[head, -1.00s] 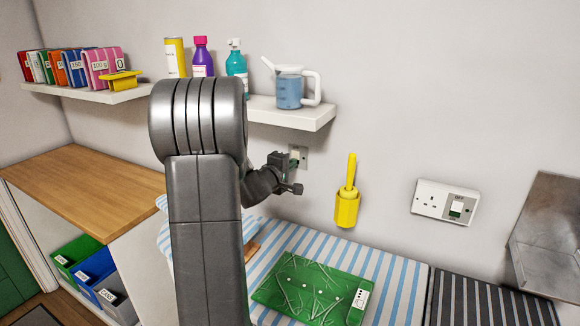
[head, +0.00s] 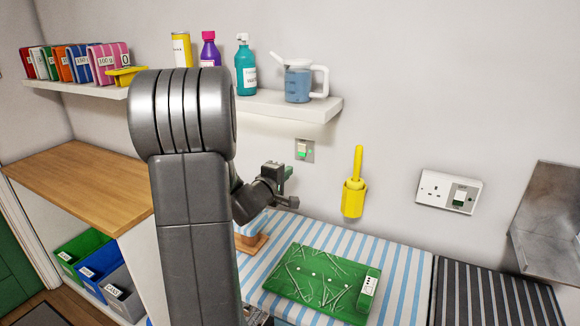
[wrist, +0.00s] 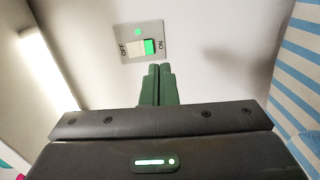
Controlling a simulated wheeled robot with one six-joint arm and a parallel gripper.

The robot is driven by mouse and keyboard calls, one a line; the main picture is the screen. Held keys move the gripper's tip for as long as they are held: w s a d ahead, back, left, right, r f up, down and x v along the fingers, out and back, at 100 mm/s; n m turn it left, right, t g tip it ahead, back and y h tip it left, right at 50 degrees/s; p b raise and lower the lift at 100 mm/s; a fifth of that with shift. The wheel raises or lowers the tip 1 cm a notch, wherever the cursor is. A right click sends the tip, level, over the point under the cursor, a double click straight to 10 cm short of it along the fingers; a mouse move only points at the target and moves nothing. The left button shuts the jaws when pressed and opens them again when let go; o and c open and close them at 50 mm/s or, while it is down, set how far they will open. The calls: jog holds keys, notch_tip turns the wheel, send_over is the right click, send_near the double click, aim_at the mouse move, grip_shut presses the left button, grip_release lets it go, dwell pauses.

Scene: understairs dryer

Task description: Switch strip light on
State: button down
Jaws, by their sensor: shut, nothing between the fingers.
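The wall switch (head: 304,150) is under the shelf; in the wrist view its rocker (wrist: 142,48) sits between the OFF and ON labels, with a green patch at the ON side. A small green indicator (wrist: 138,31) glows beside the rocker. The strip light (wrist: 43,65) shows as a bright bar in the wrist view, and the wall below the shelf is lit in the head view. My gripper (head: 286,172) is below the switch, apart from it in the head view. Its green fingers (wrist: 159,70) are shut and empty.
A shelf (head: 290,105) with bottles and a blue jug (head: 298,86) is above. A yellow holder (head: 353,198) and a socket (head: 447,192) are on the wall to the right. A green board (head: 320,283) lies on the striped cloth (head: 400,265) below.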

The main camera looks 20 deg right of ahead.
jog(key=v, duration=0.3)
jog(key=f+v, duration=0.1)
jog(key=v, duration=0.1)
jog(key=shift+s+a, duration=0.15)
jog(key=shift+a, duration=0.1)
jog(key=shift+r, duration=0.1)
